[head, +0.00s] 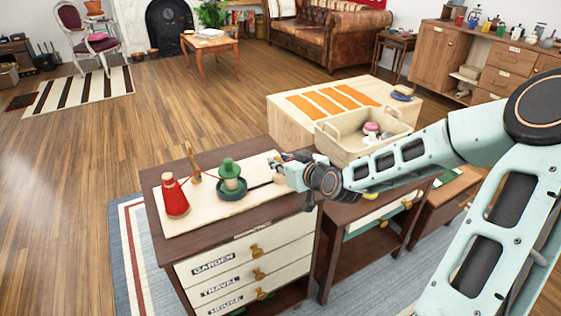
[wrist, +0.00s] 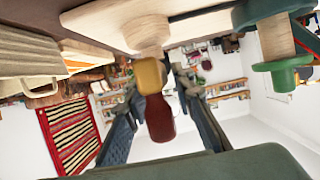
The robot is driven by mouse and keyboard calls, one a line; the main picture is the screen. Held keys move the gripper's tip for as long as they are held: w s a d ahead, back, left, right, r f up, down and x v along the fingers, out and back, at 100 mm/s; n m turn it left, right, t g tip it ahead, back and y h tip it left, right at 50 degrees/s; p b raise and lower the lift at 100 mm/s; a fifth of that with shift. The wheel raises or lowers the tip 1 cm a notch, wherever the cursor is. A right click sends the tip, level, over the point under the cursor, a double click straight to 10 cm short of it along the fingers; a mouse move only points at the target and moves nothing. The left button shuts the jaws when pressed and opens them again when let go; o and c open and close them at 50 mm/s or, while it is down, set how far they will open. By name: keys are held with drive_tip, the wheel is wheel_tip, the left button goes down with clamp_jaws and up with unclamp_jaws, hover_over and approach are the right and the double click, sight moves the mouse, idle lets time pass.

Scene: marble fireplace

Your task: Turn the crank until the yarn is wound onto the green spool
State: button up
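The green spool (head: 229,170) stands upright on a pale board (head: 178,228) on the dresser top. Its core looks pale and bare in the wrist view (wrist: 276,42). A red yarn cone (head: 174,198) stands at left; a red strand runs from it past a wooden post (head: 193,163) toward the spool. The crank handle, dark red with a yellow collar (wrist: 160,118), lies between the fingers of my gripper (wrist: 157,85). Small gaps seem to show on both sides. My gripper (head: 279,171) is right of the spool.
A lower side table (head: 375,222) is to the right of the dresser. Labelled drawers with knobs (head: 258,275) face the front. Open wooden floor lies to the left.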

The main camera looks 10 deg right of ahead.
clamp_jaws()
drive_tip(key=shift+m+h+b, duration=0.3)
drive_tip(key=shift+b, duration=0.1)
drive_tip(key=m+h+b, duration=0.2)
drive_tip(key=h, duration=0.1)
drive_tip(key=shift+a+t+b, duration=0.2)
drive_tip(key=shift+t+b, duration=0.1)
drive_tip(key=shift+t, duration=0.1)
drive_tip(key=shift+r+m+h+b, duration=0.1)
drive_tip(key=shift+m+h+b, duration=0.5)
drive_tip(key=shift+m+h, duration=1.45)
drive_tip(key=shift+r+m+g+h+p, duration=0.1)
drive_tip(key=shift+m+g+h+p, duration=0.75)
drive_tip(key=shift+m+h, duration=0.35)
drive_tip(key=m+g+h+p, duration=0.1)
drive_tip(key=m+h+p, duration=0.1)
drive_tip(key=p, duration=0.1)
drive_tip(key=shift+r+m+g+h, duration=0.1)
drive_tip(key=shift+m+g+h, duration=0.15)
drive_tip(key=shift+g+h, duration=0.1)
drive_tip(key=m+h+p, duration=0.1)
drive_tip(key=m+g+h+p, duration=0.1)
drive_tip(key=p, duration=0.1)
drive_tip(key=shift+d+f+g, duration=0.2)
drive_tip(key=shift+g, duration=0.1)
